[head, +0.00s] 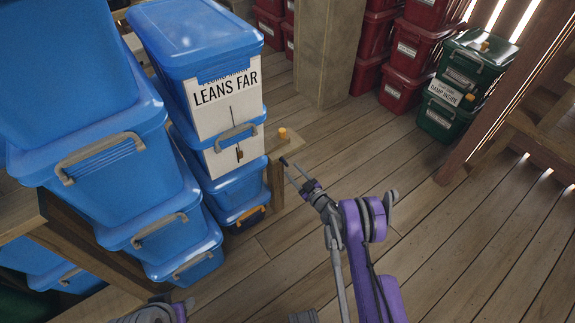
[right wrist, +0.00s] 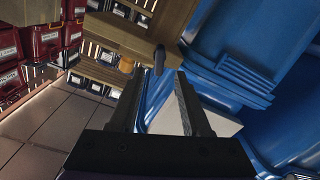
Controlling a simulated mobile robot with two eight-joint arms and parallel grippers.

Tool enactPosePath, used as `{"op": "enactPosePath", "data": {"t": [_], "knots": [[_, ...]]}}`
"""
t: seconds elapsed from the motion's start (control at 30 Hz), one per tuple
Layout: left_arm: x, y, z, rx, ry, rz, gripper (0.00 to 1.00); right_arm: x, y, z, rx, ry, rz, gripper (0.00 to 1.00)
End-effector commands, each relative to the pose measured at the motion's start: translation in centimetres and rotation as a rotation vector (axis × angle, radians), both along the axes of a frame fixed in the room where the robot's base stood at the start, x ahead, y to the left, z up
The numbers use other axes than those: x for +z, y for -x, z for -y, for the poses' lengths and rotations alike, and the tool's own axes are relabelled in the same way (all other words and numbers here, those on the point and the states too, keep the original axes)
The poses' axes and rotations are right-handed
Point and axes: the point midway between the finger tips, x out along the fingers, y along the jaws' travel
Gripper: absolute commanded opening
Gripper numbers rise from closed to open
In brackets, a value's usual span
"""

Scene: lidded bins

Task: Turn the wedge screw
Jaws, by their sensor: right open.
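My right gripper (head: 291,165) is open and empty in the head view, just right of the blue bin stack. In the right wrist view its two fingers (right wrist: 157,78) stand apart. A short dark rounded piece (right wrist: 159,58), possibly the wedge screw, shows just beyond and between the fingertips by a wooden beam (right wrist: 130,38). No contact shows. An orange knob (head: 282,134) sits on a wooden post beside the stack; an orange knob also shows in the right wrist view (right wrist: 126,65). An orange-brown piece (head: 250,215) lies at the stack's foot. I cannot tell which is the wedge.
A stack of blue lidded bins (head: 240,190) carries a white "LEANS FAR" panel (head: 222,105). More blue bins (head: 110,165) stand left. Red bins (head: 410,65) and green bins (head: 445,115) stand at the back right. A wooden pillar (head: 325,55) rises behind. The plank floor (head: 450,240) is clear.

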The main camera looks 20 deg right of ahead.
Motion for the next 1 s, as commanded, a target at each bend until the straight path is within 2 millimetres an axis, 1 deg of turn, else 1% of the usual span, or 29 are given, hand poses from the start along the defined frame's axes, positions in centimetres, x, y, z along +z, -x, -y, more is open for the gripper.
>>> {"op": "enactPosePath", "data": {"t": [0.03,0.1,0.2,0.3,0.43,0.67,0.8,0.87,0.9,0.93,1.0], "knots": [[-0.1,0.0,0.0,0.000,0.000,0.000,0.50,-0.1,-0.9,-0.4,0.001,-0.001,0.000,0.47],[-0.2,0.0,0.0,0.000,0.000,-0.001,0.50,-0.1,-2.0,-0.7,-0.001,0.000,0.000,0.47],[-0.3,0.0,0.0,0.000,0.000,-0.001,0.50,-0.1,-3.3,-1.2,0.000,0.000,0.000,0.47],[-0.3,0.0,0.0,0.000,0.000,-0.001,0.50,0.0,-4.0,-1.5,-0.001,0.000,0.000,0.47],[-0.3,0.0,0.0,0.000,0.000,-0.001,0.50,0.0,-4.5,-1.6,-0.002,0.000,0.000,0.47],[-0.3,0.0,0.0,0.000,0.000,-0.001,0.50,0.0,-4.5,-1.6,-0.002,0.000,0.000,0.47],[-0.3,0.0,0.0,0.000,0.000,-0.001,0.50,0.0,-4.5,-1.6,-0.002,0.000,0.000,0.22],[-0.3,0.0,0.0,0.000,0.000,-0.001,0.50,0.0,-4.5,-1.6,-0.002,0.000,0.000,0.12],[-0.3,0.0,0.0,0.000,0.000,-0.001,0.50,0.0,-4.5,-1.6,-0.002,0.000,0.000,0.04],[-0.3,0.0,0.0,0.000,0.000,-0.001,0.50,0.0,-4.5,-1.6,-0.002,0.000,0.000,0.00],[-0.3,0.0,0.0,0.000,0.000,-0.001,0.50,0.0,-4.5,-1.6,-0.002,0.000,0.001,0.00]]}}
